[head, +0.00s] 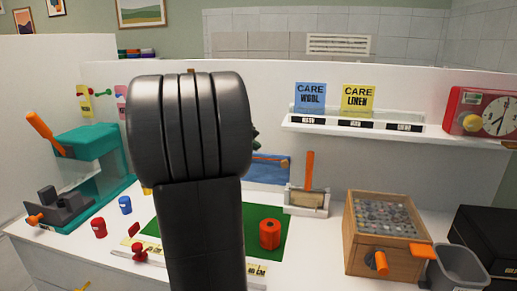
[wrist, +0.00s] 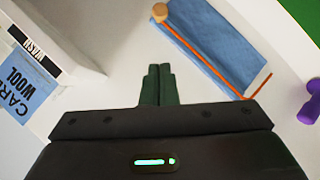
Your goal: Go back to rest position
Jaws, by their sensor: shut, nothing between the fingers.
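My gripper (wrist: 158,84) shows in the wrist view with its two dark green fingers shut together and nothing between them. It points over a bare white surface, apart from the shelf on the left and the blue cloth on the right. In the head view my black arm stands upright in the middle and hides most of the gripper and part of the counter behind it.
A white shelf (head: 350,126) carries blue and yellow care cards. A wooden box (head: 384,232) stands right, a teal machine (head: 88,146) left. A purple object (wrist: 311,101) is near the cloth.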

